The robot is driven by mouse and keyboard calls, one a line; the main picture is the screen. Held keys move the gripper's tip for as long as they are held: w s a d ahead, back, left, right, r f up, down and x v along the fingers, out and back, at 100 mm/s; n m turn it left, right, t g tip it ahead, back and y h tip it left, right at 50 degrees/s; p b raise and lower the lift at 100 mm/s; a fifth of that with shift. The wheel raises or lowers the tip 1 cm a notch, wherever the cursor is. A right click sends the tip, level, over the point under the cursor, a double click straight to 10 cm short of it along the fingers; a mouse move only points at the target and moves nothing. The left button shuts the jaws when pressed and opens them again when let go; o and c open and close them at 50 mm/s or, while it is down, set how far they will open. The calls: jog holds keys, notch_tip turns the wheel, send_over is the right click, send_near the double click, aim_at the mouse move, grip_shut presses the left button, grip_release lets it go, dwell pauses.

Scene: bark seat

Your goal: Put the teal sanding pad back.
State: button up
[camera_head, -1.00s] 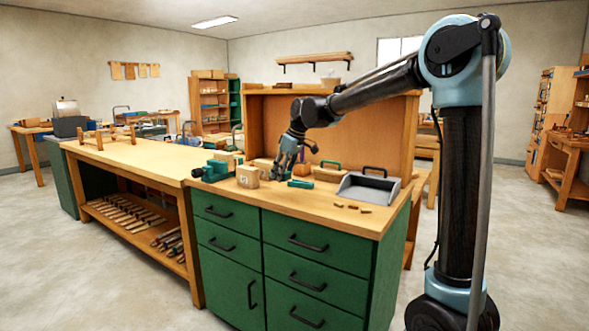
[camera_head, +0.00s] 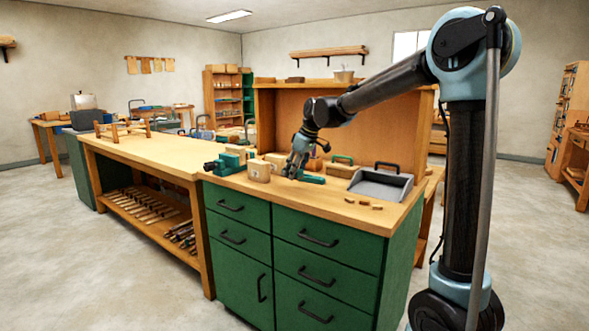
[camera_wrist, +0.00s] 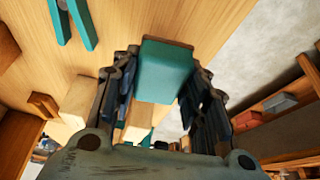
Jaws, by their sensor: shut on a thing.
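The teal sanding pad (camera_wrist: 165,72), a teal block with a brown edge, is between the fingers of my gripper (camera_wrist: 160,95) in the wrist view. The fingers are shut on its two sides. In the head view my gripper (camera_head: 291,174) is low over the right-hand bench top, between a pale wooden block (camera_head: 259,171) and a flat teal piece (camera_head: 313,180). The pad cannot be made out clearly there. I cannot tell whether it touches the bench. Two parallel teal strips (camera_wrist: 72,20) lie on the wood at the upper left of the wrist view.
A teal vise (camera_head: 226,163) stands left of the wooden block. A grey dustpan (camera_head: 380,186) and small wood scraps (camera_head: 363,203) lie to the right. A green-handled piece (camera_head: 342,161) stands behind. The long bench top (camera_head: 150,153) at left is mostly clear.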

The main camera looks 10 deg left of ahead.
aim_at(294, 190)
jog(key=shift+f, duration=2.25)
jog(key=shift+s, duration=0.1)
jog(key=o, duration=1.2)
jog(key=shift+f, duration=0.1)
jog(key=o, duration=0.3)
jog(key=shift+r, duration=3.5)
